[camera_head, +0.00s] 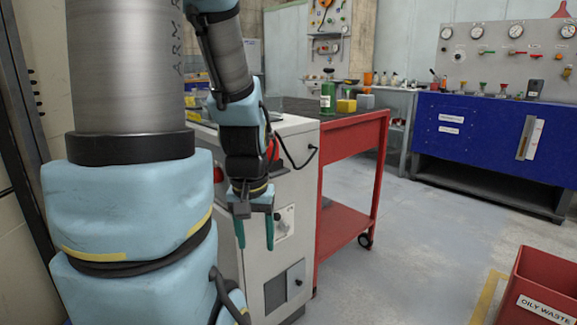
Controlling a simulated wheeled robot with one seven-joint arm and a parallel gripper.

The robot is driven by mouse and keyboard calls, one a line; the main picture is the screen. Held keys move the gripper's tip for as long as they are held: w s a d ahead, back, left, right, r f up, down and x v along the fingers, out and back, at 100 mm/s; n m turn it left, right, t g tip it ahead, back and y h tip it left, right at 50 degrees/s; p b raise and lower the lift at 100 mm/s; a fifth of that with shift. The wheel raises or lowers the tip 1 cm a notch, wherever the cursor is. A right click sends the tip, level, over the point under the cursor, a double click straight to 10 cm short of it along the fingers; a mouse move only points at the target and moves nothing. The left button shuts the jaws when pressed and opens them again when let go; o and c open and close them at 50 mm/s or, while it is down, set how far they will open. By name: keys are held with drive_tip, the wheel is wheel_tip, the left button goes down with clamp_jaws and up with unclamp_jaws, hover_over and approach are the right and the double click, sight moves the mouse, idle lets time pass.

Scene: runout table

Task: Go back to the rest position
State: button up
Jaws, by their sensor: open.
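My gripper (255,234) hangs pointing down at the end of my arm, near the middle of the head view. Its two green fingers are apart, with nothing between them. It is in front of the side of a light grey cabinet (295,205), and I cannot tell the gap between them. The upper part of my arm fills the left of the view.
A red cart (348,135) on wheels stands beside the cabinet, with a green bottle (328,97) and a yellow block (346,105) on top. A blue bench (490,135) with gauges stands back right. A red oily waste bin (545,290) is front right. The floor between is clear.

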wheel_tip(320, 180, up, 22)
drive_tip(key=p, duration=1.9)
drive_tip(key=shift+f, duration=0.15)
